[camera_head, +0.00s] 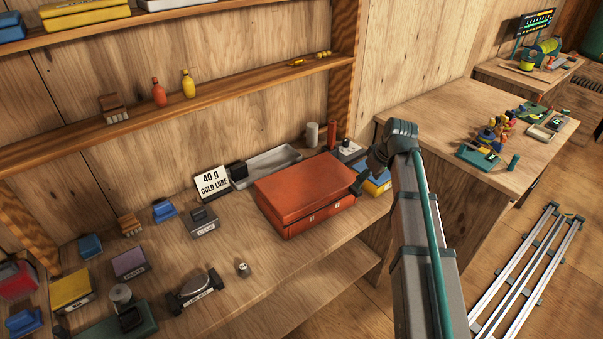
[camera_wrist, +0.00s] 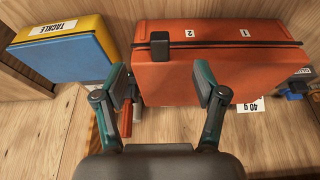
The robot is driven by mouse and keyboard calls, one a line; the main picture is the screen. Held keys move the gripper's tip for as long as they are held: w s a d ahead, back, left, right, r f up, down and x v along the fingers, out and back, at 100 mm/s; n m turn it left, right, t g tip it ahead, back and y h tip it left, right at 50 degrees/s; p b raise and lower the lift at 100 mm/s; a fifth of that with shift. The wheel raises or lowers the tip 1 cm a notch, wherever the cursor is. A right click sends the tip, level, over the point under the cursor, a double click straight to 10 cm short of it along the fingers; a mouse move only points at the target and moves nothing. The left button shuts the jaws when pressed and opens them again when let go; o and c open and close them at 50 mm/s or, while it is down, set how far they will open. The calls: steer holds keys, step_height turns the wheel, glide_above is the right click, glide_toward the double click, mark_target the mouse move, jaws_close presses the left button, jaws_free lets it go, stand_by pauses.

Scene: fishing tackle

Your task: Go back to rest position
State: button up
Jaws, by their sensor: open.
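My gripper (camera_wrist: 164,88) is open with nothing between its fingers, in front of the closed orange-red tackle box in the wrist view (camera_wrist: 200,80). In the head view, the box (camera_head: 302,190) lies flat on the workbench (camera_head: 270,265). A dark latch and the labels 1 and 2 show on the box in the wrist view. I cannot tell whether the fingers touch the box.
A blue and yellow tackle case (camera_wrist: 62,55) is beside the box. A "40 g GOLD LURE" sign (camera_head: 211,184) and a grey tray (camera_head: 268,166) stand behind. Several small boxes and a scale (camera_head: 196,289) are at left. Floor rails (camera_head: 525,270) run at right.

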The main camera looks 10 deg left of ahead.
steer(key=s+d+f+m+g+h+b, duration=0.1)
steer(key=s+d+f+m, duration=0.1)
steer(key=s+f, duration=0.7)
steer(key=s+d+f+m+g, duration=0.1)
steer(key=s+f+m+g, duration=0.3)
steer(key=f, duration=0.9)
steer(key=s+d+f+m+t+h+b, duration=0.1)
steer(key=s+d+f, duration=0.1)
steer(key=s+f, duration=0.7)
steer(key=s+d+f+g, duration=0.1)
steer(key=s+f+g, duration=0.1)
steer(key=s+f, duration=0.4)
steer(key=s+f+m+g+b, duration=0.1)
steer(key=s+f, duration=0.5)
steer(key=s, duration=0.8)
steer(key=s+d+f+g, duration=0.1)
steer(key=s+f+g, duration=0.1)
steer(key=s+f, duration=0.4)
steer(key=s, duration=0.5)
steer(key=shift+d+f+g+h, duration=0.15)
steer(key=shift+d+g+h, duration=0.15)
steer(key=shift+g+h, duration=0.1)
